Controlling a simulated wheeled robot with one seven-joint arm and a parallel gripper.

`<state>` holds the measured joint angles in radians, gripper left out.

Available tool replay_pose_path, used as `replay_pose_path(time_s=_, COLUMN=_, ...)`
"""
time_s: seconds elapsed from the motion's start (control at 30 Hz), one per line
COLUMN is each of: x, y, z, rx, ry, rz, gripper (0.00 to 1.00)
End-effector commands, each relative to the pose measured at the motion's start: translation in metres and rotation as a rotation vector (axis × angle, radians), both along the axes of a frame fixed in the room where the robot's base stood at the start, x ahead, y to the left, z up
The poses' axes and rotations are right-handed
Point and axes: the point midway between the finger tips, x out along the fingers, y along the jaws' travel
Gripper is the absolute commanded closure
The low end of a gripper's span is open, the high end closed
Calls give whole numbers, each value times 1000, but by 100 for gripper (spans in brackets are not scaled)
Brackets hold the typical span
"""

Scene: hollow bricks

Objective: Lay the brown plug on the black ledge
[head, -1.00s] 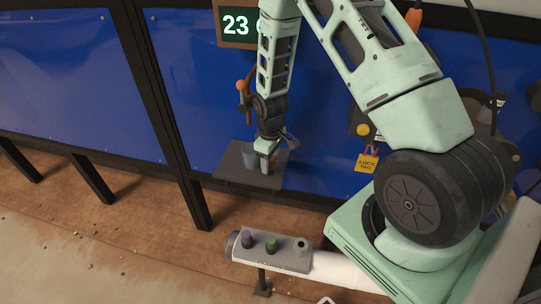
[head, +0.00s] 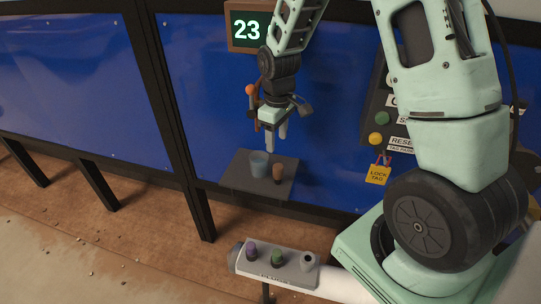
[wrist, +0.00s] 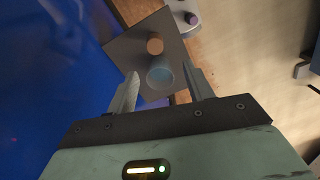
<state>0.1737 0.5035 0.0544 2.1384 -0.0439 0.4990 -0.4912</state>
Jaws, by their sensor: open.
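The brown plug (head: 278,174) stands upright on the black ledge (head: 238,184), just right of a blue-grey cup. In the wrist view the plug (wrist: 155,46) shows from above as a tan round top, on the ledge (wrist: 122,48) and apart from the cup. My gripper (head: 277,148) is above the ledge, pointing down, its fingertips a little over the plug.
The blue-grey cup (head: 259,163) stands on the ledge. A blue panel (head: 330,120), buttons and a yellow lock tag (head: 378,175) are behind.

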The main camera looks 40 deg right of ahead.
Motion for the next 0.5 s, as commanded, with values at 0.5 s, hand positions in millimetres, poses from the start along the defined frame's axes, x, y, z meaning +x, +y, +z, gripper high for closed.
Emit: replay_pose_path(time_s=0.5, x=-196, y=227, z=103, rx=61, ry=-6, rz=243, gripper=48)
